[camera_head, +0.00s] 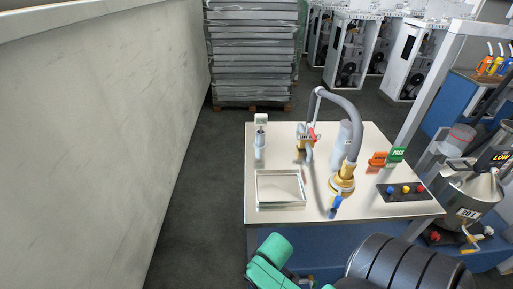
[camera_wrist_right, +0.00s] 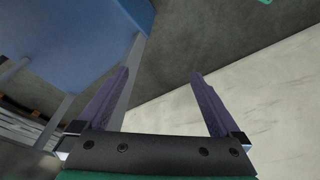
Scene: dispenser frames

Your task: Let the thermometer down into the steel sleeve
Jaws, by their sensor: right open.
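On the white-topped table, a small upright grey cylinder (camera_head: 260,150) stands at the back left with a pale square-headed piece (camera_head: 261,118) above it. I cannot tell for sure whether these are the steel sleeve and the thermometer. My right gripper (camera_wrist_right: 161,73) shows in the right wrist view, its two dark purple fingers wide apart with nothing between them. It points at floor and wall, away from the tabletop. My left gripper is in neither view.
The table (camera_head: 228,225) carries a clear shallow tray (camera_head: 280,203), a grey hose (camera_head: 352,112) on a brass fitting (camera_head: 342,185), a pale cylinder (camera_head: 344,137), a button panel (camera_head: 405,192) and a green PASS sign (camera_head: 397,155). A marble-like wall (camera_head: 90,140) stands left.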

